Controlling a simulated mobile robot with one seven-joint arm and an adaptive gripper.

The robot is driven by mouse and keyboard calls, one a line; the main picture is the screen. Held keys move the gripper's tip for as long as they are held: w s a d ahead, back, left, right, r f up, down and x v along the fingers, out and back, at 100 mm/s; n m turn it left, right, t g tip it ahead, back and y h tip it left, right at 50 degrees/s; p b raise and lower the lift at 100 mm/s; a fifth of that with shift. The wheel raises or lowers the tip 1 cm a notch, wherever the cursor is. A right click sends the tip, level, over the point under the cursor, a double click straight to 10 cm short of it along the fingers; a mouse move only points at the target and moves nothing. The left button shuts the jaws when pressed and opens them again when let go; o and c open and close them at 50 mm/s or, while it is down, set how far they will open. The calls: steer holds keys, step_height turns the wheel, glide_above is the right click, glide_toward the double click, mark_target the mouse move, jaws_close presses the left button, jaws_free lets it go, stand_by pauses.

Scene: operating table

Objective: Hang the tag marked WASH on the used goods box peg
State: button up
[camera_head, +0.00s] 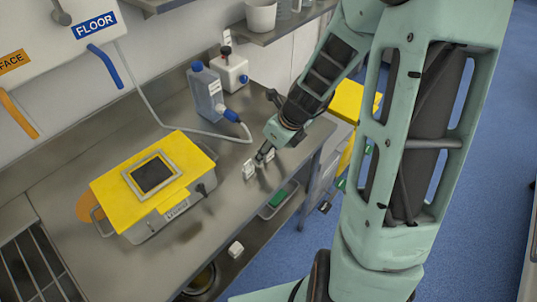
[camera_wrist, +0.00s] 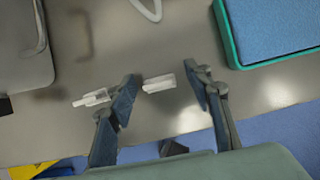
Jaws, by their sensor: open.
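Two small white tags lie on the steel bench in the head view, one left tag (camera_head: 248,169) and one right tag (camera_head: 270,156). Their lettering is too small to read, so I cannot tell which says WASH. My gripper (camera_head: 262,157) is low over the bench beside them. In the wrist view my gripper (camera_wrist: 162,76) is open, with one white tag (camera_wrist: 158,83) lying between its fingers. Another white tag (camera_wrist: 90,98) lies outside the left finger. A metal box (camera_head: 150,225) with a yellow lid stands to the left. A dark peg (camera_head: 201,188) sticks out on its right side.
A bottle (camera_head: 207,93) with a blue cap and a hose (camera_head: 215,135) stand behind the tags. A white canister (camera_head: 229,72) is near the wall. The bench (camera_head: 215,235) is clear between box and tags. The bench's front edge is close to the tags.

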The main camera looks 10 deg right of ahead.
steer(key=shift+w+f, duration=0.1)
steer(key=shift+f, duration=0.15)
steer(key=c, duration=1)
steer(key=shift+r, duration=0.15)
